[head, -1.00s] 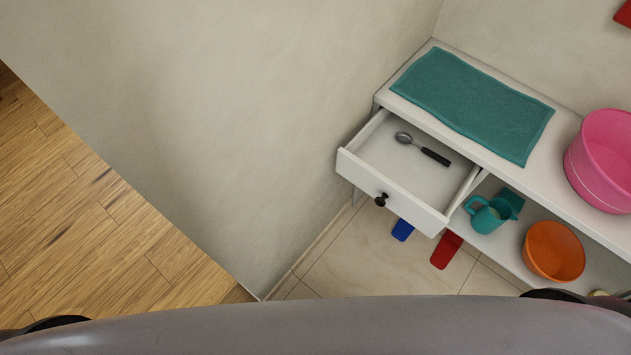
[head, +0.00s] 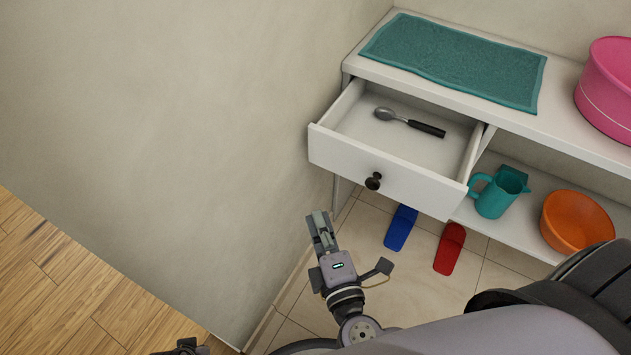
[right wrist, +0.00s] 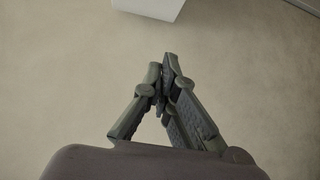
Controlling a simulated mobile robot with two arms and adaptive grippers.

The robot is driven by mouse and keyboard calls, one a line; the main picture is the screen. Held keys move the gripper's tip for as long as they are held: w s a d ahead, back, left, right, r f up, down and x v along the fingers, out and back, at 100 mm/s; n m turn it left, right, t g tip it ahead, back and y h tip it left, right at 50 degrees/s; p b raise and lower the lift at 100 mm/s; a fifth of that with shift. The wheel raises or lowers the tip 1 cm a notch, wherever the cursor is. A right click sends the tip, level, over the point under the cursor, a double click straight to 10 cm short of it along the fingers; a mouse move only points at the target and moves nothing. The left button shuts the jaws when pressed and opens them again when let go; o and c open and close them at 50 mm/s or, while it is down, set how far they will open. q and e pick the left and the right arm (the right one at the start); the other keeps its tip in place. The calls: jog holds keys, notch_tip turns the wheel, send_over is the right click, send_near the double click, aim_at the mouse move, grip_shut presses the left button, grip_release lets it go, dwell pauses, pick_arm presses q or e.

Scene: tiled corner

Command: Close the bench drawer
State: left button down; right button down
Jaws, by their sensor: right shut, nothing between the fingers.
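The white bench drawer (head: 385,172) is pulled out from the left end of the bench (head: 566,90). Its front has a round dark knob (head: 373,181). A spoon with a black handle (head: 410,122) lies inside. My right gripper (head: 318,214) is shut and empty, below and to the left of the drawer front, apart from it and close to the wall. In the right wrist view its fingertips (right wrist: 164,66) meet, and a white corner, seemingly of the drawer, shows at the top edge.
A teal towel (head: 455,60) and a pink tub (head: 608,88) are on the bench top. A teal jug (head: 497,192) and an orange bowl (head: 577,222) are on the lower shelf. Blue (head: 401,228) and red (head: 450,248) slippers lie on the tiles. The wall (head: 170,130) borders the drawer's left.

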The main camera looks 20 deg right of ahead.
notch_tip(320, 180, up, 3)
send_near(312, 146)
jog(key=w+a, duration=0.1)
jog(key=a, duration=0.2)
jog(key=shift+t, duration=0.4)
jog(key=w+d, duration=0.1)
jog(key=w, duration=0.1)
jog(key=w+d, duration=0.1)
jog(key=d, duration=0.1)
jog(key=shift+w+f, duration=0.4)
pick_arm(q)
jog(key=shift+s+f, duration=0.1)
jog(key=shift+f, duration=0.25)
pick_arm(e)
jog(key=shift+d, duration=0.1)
